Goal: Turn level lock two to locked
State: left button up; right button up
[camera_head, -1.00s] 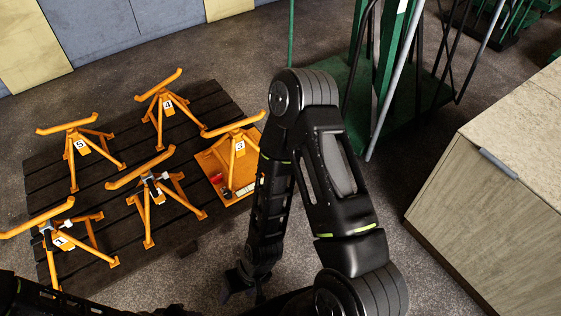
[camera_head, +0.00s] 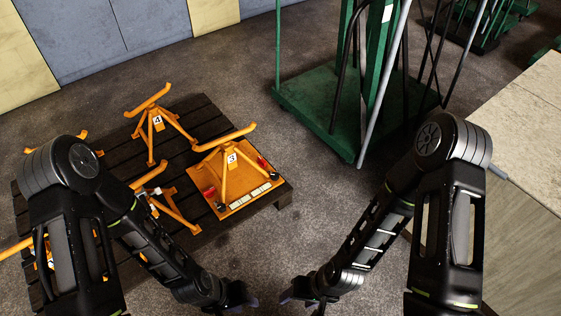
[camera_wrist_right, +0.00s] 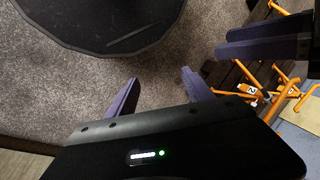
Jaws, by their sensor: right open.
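The orange stand number two (camera_head: 178,212) stands on the dark pallet in the head view, largely hidden behind my left arm. A small silvery-white fitting (camera_head: 151,191) shows on its upper part; I cannot tell how its lock is set. The stand's "2" label (camera_wrist_right: 252,90) shows at the right of the right wrist view. My left gripper (camera_head: 243,298) is low in the middle of the head view, right of the stand and apart from it; its jaw gap is unclear. My right gripper (camera_wrist_right: 160,88) is open and empty over the floor, facing the left one.
Stand three (camera_head: 230,165) sits on an orange board with small items at the pallet's right end. Stand four (camera_head: 157,122) is behind it. A green rack (camera_head: 320,105) stands at the back, a wooden cabinet (camera_head: 525,110) at the right. Grey floor between is free.

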aim_at(262, 163)
jog(key=i+l, duration=0.2)
jog(key=i, duration=0.25)
jog(key=i+l, duration=0.25)
jog(key=i, duration=0.15)
jog(key=i+l+z, duration=0.1)
jog(key=i, duration=0.35)
jog(key=i+l, duration=0.3)
jog(key=i, duration=0.15)
jog(key=i+l, duration=0.2)
jog(key=i, duration=0.2)
jog(key=l+z, duration=0.05)
